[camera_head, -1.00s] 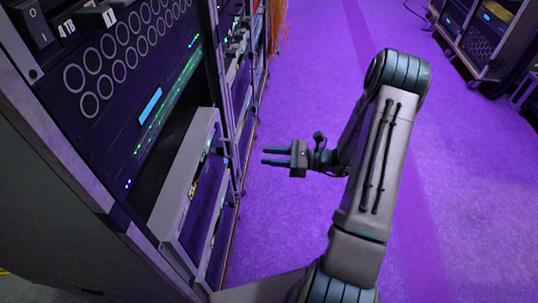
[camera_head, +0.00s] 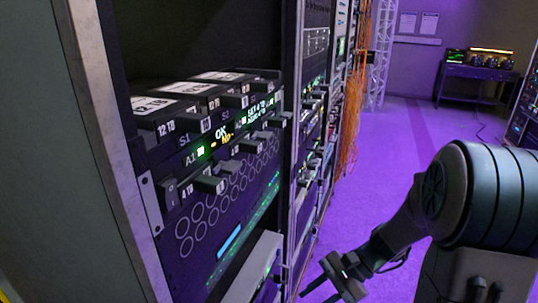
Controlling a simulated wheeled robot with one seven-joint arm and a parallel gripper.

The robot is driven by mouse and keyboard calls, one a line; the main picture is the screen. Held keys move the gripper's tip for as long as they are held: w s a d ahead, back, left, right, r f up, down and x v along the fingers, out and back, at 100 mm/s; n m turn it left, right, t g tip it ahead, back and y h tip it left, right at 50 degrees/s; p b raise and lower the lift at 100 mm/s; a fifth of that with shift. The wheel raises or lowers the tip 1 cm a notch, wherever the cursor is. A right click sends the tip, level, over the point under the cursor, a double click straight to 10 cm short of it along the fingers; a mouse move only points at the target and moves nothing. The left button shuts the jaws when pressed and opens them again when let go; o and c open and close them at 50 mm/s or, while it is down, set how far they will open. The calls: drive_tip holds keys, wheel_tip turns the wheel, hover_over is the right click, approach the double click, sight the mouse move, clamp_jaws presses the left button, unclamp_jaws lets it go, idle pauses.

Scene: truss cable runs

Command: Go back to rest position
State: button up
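My gripper (camera_head: 325,283) is at the bottom of the head view, right of the near rack. Its two fingers are apart with nothing between them. My arm comes in from the right edge and reaches down and left to it. The gripper is in front of the purple floor, apart from the rack units as far as this view shows.
The near rack (camera_head: 112,150) fills the left, with several labelled drive modules (camera_head: 215,100) and a ringed panel (camera_head: 225,200). More racks and orange cables (camera_head: 356,95) stand behind. Purple floor (camera_head: 385,165) is clear toward a far table (camera_head: 473,72) and a truss (camera_head: 381,50).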

drive_tip(key=s+d+r+n+t+h+p, duration=0.2)
drive_tip(key=s+r+n+h+p, duration=0.2)
drive_tip(key=r, duration=0.5)
drive_tip(key=s+d+r+n+t+h+p, duration=0.2)
drive_tip(key=s+r+n+t+h+p, duration=0.1)
drive_tip(key=r, duration=0.7)
drive_tip(key=shift+s+d+n+h+p, duration=0.25)
drive_tip(key=shift+s+n+h+p, duration=0.2)
drive_tip(key=shift+n+h+p, duration=0.8)
drive_tip(key=shift+n+b, duration=0.3)
drive_tip(key=shift+n, duration=0.05)
